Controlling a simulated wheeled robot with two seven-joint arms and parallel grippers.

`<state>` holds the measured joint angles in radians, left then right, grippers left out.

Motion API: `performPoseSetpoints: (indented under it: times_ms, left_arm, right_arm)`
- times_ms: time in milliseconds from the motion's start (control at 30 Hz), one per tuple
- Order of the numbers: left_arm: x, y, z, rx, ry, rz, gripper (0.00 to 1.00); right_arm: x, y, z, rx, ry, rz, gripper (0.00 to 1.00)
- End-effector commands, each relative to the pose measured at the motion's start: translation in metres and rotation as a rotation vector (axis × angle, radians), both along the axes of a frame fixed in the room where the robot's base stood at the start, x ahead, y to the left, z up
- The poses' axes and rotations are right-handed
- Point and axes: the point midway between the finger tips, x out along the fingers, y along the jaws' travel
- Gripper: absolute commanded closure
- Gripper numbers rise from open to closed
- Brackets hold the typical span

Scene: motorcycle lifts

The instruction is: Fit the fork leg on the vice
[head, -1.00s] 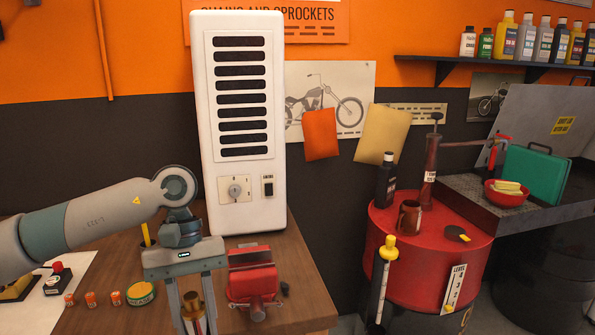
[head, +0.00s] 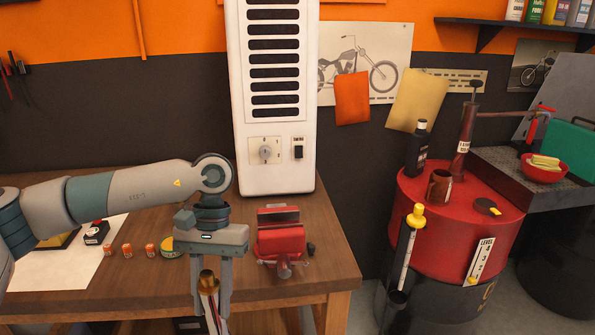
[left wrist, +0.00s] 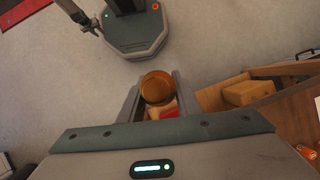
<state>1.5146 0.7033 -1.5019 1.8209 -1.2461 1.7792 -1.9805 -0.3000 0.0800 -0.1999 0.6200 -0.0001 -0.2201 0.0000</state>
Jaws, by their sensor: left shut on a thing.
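My left gripper (head: 210,298) is shut on the fork leg (head: 208,284), a tube with a gold-brown top. The leg hangs roughly upright, its lower end cut off by the picture's bottom edge. In the left wrist view the leg's round end (left wrist: 157,87) sits between the two fingers. The red vice (head: 281,242) is on the wooden bench, right of and beyond the gripper, with a clear gap between them. In the left wrist view, a dark forked part at the top left seems to be my right gripper (left wrist: 82,18); its opening is unclear.
A tall white heater cabinet (head: 272,170) stands behind the vice. Small orange cans (head: 127,250) and a round tin (head: 171,246) lie on the bench (head: 335,258), left of the vice. A red drum (head: 455,235) stands to the right, past a floor gap.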

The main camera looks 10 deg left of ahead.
Motion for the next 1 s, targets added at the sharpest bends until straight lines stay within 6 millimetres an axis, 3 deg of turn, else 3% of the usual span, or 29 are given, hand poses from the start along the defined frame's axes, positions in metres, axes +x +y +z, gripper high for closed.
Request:
performPoseSetpoints:
  times_ms: [600, 1000]
  left_arm:
    - [-0.044, -0.001, -0.053, -0.003, 0.001, -0.001, 1.00]
    - [-0.047, -0.001, -0.057, -0.002, -0.002, 0.001, 1.00]
  right_arm:
    - [0.000, 0.001, 0.001, 0.001, 0.000, -0.001, 0.69]
    - [0.000, 0.001, 0.000, 0.001, 0.000, -0.001, 0.69]
